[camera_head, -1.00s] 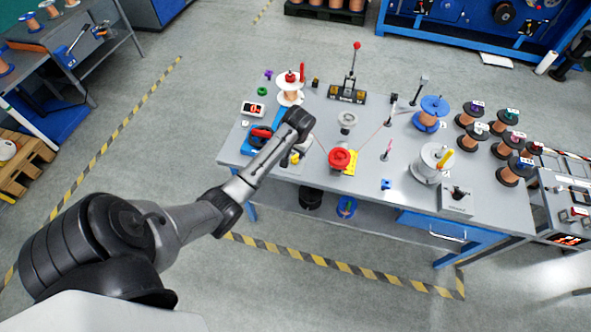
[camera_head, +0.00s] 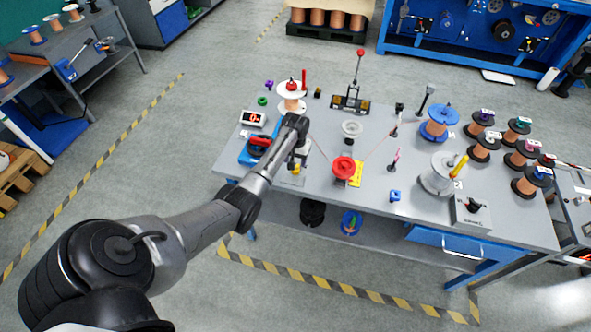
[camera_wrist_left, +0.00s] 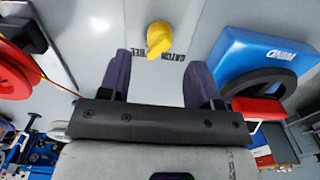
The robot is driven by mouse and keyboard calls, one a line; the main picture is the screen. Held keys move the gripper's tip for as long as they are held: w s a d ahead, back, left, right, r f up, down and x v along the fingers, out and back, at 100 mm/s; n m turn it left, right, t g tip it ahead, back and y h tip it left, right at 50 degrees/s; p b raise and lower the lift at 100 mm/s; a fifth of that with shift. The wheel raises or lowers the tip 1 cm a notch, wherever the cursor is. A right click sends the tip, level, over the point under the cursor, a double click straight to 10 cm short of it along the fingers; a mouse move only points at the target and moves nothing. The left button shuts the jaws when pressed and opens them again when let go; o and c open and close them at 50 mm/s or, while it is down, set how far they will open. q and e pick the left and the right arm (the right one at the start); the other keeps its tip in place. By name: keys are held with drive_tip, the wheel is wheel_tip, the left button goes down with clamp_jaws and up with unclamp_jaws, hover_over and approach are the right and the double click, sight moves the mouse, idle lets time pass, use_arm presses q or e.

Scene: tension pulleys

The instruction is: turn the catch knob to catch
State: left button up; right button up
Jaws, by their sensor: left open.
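The catch knob (camera_wrist_left: 160,38) is yellow and stands on a pale plate (camera_wrist_left: 165,78) lettered "CATCH" and "FREE" in the left wrist view. In the head view the knob is a small yellow spot (camera_head: 296,168) near the table's front left, partly hidden by my left gripper. My left gripper (camera_wrist_left: 158,78) is open, with nothing between its two dark fingers. The knob lies just beyond the fingertips, in line with the gap; I see no contact. My right gripper is not in view.
A blue "WIND" unit (camera_wrist_left: 255,55) with a red-handled crank stands close beside the gripper. A red pulley (camera_head: 343,167) on a yellow base, with thin wire, stands to the right. A white-flanged spool (camera_head: 291,90) and a counter (camera_head: 253,118) stand behind.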

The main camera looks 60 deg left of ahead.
use_arm(q)
drive_tip(key=shift+f+b, duration=0.7)
drive_tip(key=shift+f, duration=1.85)
drive_tip(key=c, duration=0.9)
